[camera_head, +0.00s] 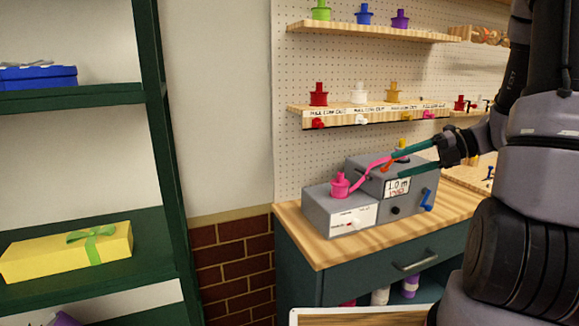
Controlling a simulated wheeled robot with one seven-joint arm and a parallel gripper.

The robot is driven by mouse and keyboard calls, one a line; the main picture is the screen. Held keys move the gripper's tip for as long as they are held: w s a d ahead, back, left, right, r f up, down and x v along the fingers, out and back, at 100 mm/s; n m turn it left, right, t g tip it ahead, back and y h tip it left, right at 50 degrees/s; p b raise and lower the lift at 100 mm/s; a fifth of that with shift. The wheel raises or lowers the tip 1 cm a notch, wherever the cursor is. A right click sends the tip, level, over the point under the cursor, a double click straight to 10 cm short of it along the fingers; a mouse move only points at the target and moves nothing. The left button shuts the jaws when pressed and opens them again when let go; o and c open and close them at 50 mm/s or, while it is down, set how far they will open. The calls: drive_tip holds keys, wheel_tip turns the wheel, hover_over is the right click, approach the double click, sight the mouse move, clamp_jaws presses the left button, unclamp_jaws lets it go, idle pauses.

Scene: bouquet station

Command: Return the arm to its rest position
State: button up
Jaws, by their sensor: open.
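My gripper (397,164) has teal fingers that point left, over the top of a grey machine (378,209) on the wooden counter. The fingers are spread apart with a gap between their tips. Nothing shows clearly held between them. A pink ribbon (372,164) runs from a pink spool (340,186) on the machine's lower left part up to the fingers' side. A small orange piece (397,156) shows by the upper finger; I cannot tell whether they touch. My dark and grey arm reaches in from the right and hides part of the counter.
The counter (318,246) has a drawer handle (414,261). Above it, a pegboard (300,55) carries wooden shelves with coloured spools, such as a red one (318,95). At left, a green rack (160,130) holds a yellow box (66,251) and a blue box (38,77).

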drive_tip(key=s+a+r+n+t+h, duration=0.2)
drive_tip(key=s+r+n+h, duration=0.3)
drive_tip(key=n, duration=1.1)
drive_tip(key=s+a+r+n+t+h, duration=0.2)
drive_tip(key=s+r+n+h, duration=0.3)
drive_tip(key=n, duration=1.2)
drive_tip(key=s+r, duration=0.3)
drive_tip(key=r, duration=0.2)
drive_tip(key=shift+s+a+r+h, duration=0.25)
drive_tip(key=shift+r+h, duration=0.1)
drive_tip(key=shift+h, duration=0.05)
